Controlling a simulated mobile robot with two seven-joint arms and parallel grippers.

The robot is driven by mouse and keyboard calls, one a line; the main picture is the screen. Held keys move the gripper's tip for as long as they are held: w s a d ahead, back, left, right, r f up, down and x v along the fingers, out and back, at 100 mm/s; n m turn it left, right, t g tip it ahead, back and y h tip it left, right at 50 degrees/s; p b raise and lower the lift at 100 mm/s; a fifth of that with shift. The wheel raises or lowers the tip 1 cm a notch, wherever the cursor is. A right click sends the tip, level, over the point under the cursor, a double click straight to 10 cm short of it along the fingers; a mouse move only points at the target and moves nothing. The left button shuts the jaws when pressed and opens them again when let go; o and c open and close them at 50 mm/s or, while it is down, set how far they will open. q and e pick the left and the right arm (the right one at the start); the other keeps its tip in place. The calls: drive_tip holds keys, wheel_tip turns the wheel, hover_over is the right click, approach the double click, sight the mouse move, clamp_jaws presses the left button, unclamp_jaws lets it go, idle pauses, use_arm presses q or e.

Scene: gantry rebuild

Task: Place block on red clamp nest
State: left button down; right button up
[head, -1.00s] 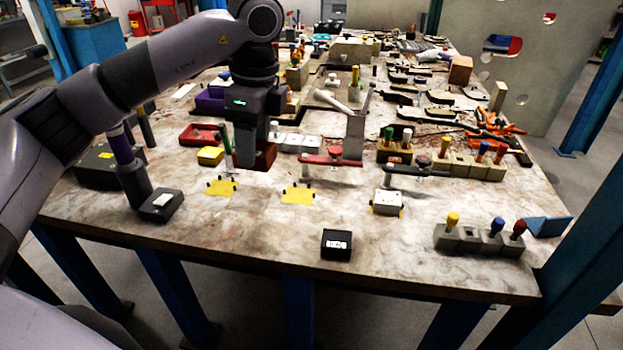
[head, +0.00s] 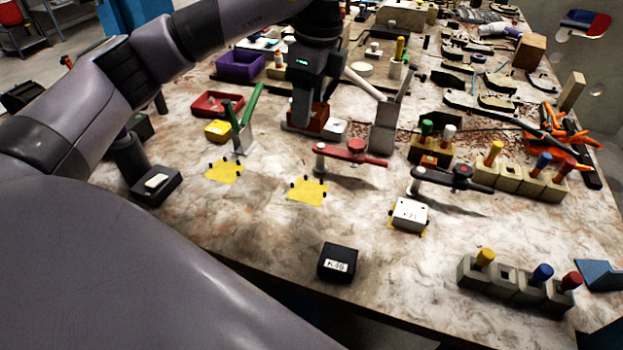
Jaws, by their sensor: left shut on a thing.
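The red clamp (head: 352,153) has a red arm on a pale post and stands mid-table. Its nest (head: 308,191), a yellow patch with small black pins, lies in front of it and is empty. My left gripper (head: 308,122) is behind and slightly left of the red clamp. It is shut on a reddish-brown block (head: 319,116), partly hidden by the fingers; I cannot tell whether the block touches anything below. A black block with a white label (head: 337,262) lies near the front edge. My right gripper is not in view.
A green-handled clamp (head: 240,122) stands left, its yellow nest (head: 224,171) empty. A black clamp (head: 450,178) stands right, with a white-topped block (head: 409,215) on its nest. A holder with coloured pegs (head: 512,282) is at front right. My own arm covers the lower left.

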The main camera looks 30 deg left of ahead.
use_arm(q)
wheel_tip(320, 180, down, 12)
drive_tip(key=b, duration=0.3)
drive_tip(key=shift+f, duration=2.6)
drive_tip(key=shift+f, duration=0.1)
drive_tip(key=shift+c, duration=2.3)
unclamp_jaws()
drive_tip(key=shift+o, duration=0.2)
wheel_tip(320, 180, up, 12)
drive_tip(key=d+p, duration=0.1)
drive_tip(key=shift+w+d+p, duration=0.15)
drive_tip(key=shift+d+p, duration=0.05)
drive_tip(key=shift+p, duration=0.15)
